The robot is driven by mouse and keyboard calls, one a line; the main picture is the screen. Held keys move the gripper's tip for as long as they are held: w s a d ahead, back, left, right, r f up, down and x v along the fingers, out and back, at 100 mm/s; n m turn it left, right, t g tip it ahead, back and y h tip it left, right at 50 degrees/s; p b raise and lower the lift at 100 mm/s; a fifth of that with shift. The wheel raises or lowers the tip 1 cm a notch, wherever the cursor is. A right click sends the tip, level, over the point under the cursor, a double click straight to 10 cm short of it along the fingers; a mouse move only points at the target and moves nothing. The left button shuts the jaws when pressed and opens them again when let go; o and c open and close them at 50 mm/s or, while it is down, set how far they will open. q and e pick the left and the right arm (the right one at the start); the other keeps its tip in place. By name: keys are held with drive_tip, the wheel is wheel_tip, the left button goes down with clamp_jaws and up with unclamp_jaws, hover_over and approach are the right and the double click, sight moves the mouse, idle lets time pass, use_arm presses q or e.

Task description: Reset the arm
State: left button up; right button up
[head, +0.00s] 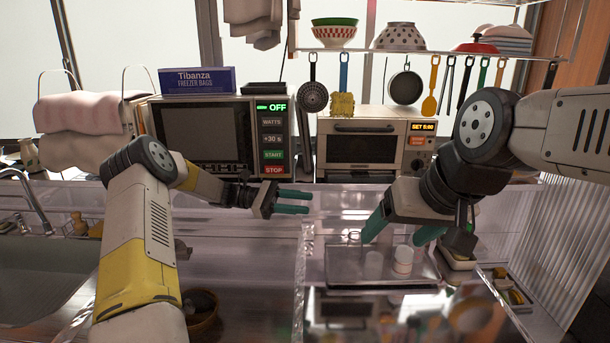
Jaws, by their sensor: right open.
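My left arm comes up from the bottom left, and its gripper (308,202) points right in front of the microwave. Its two teal fingers lie side by side with a narrow gap and nothing between them. My right arm comes in from the right edge, and its gripper (393,241) points down and left over the tray. Its teal fingers are spread wide with nothing held. A small white cup (403,260) stands below the right gripper, apart from the fingers as far as I can tell.
A microwave (205,135) and toaster oven (362,150) stand at the back. Utensils and a pan (405,86) hang below a shelf with bowls (398,37). A tray (345,273) lies below my right gripper. A sink (45,270) is at left, and a brown pot (205,318) at the bottom.

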use_arm(q)
drive_tip(key=s+r+m+t+y, duration=0.1)
drive_tip(key=s+r+m+y, duration=0.25)
drive_tip(key=s, duration=0.25)
drive_tip(key=s+r+m+y, duration=0.2)
drive_tip(key=s+r+y, duration=0.1)
drive_tip(key=s+y, duration=0.25)
drive_tip(key=s+a+r+m+t+y, duration=0.2)
drive_tip(key=s+a+m+t+y, duration=0.1)
drive_tip(key=s, duration=0.6)
drive_tip(key=s+a+r+m+t+y, duration=0.3)
drive_tip(key=s+a+t, duration=0.3)
drive_tip(key=s+a, duration=0.2)
drive_tip(key=shift+s+a+y, duration=0.3)
drive_tip(key=shift+s+y, duration=0.1)
drive_tip(key=shift+s, duration=0.85)
drive_tip(key=shift+r+m, duration=0.1)
drive_tip(key=shift+m, duration=0.15)
